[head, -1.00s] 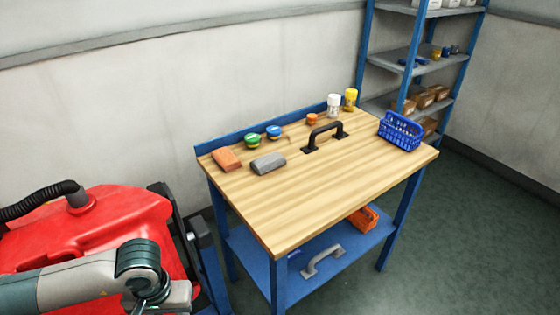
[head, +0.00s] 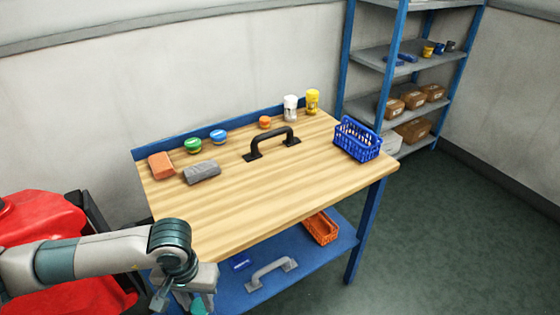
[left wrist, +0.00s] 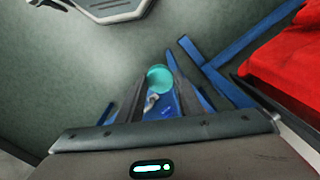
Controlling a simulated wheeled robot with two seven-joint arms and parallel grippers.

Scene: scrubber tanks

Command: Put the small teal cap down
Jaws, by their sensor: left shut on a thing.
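The small teal cap (left wrist: 160,78) is between the fingertips of my left gripper (left wrist: 159,88) in the left wrist view. The gripper is shut on it. In the head view the left gripper (head: 184,298) is at the bottom, in front of the near left part of the workbench, and a bit of teal (head: 201,304) shows beside it. The lower part of the gripper is cut off by the picture edge. My right gripper is in neither view.
The wooden workbench (head: 240,205) has a wide clear front area. At its back stand jars, caps, a black handle (head: 272,143), blocks and a blue basket (head: 358,139). A red tank (head: 85,290) is at lower left. A shelf rack (head: 385,60) stands behind right.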

